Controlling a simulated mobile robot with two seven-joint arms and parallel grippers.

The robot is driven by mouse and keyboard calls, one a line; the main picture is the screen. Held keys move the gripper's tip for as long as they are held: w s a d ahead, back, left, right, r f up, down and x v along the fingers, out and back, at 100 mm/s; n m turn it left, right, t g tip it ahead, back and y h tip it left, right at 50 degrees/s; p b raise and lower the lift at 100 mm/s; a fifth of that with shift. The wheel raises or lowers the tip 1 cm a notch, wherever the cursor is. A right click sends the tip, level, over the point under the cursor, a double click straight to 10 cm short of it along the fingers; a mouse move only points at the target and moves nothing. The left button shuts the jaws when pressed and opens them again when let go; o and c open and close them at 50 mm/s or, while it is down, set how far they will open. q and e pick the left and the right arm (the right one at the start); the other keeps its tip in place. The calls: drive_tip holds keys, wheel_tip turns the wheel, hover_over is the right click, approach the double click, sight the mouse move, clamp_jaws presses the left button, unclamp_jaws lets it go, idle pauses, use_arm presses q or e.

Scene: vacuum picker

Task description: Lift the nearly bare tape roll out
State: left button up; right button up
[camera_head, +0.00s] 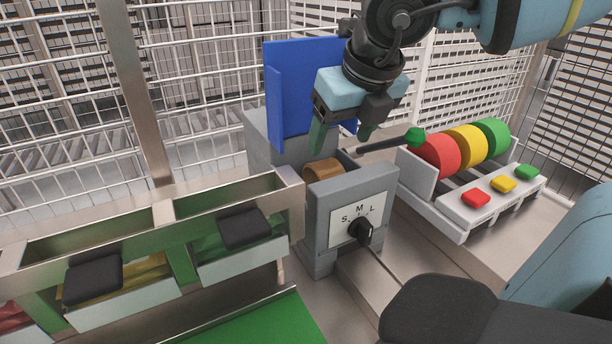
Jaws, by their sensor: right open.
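A brown tape roll (322,171) sits in the open top of a grey dispenser box (325,220). Only its upper part shows; the rest is hidden by the box walls. I cannot tell how much tape is left on it. My right gripper (340,145) is just above the roll, pointing down, with its two green fingers apart and nothing between them. It appears clear of the roll. My left gripper is not in view.
A black lever with a green knob (415,137) sticks out right of the box. A blue panel (304,90) stands behind. Red (438,156), yellow and green rolls stand on a white rack at right. The box front has an S/M/L dial (361,229). Bins (240,252) lie left.

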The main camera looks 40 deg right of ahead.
sight(325, 163)
drive_tip(key=shift+w, duration=0.1)
drive_tip(key=shift+x, duration=1.15)
drive_tip(key=shift+a+x, duration=0.15)
drive_tip(key=shift+x, duration=1.2)
drive_tip(key=shift+a+x, duration=0.15)
drive_tip(key=shift+x, duration=1.25)
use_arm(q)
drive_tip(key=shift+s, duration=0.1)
use_arm(e)
drive_tip(key=shift+w, duration=0.15)
drive_tip(key=c, duration=1.1)
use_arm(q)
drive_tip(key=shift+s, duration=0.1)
use_arm(e)
drive_tip(key=shift+r, duration=0.15)
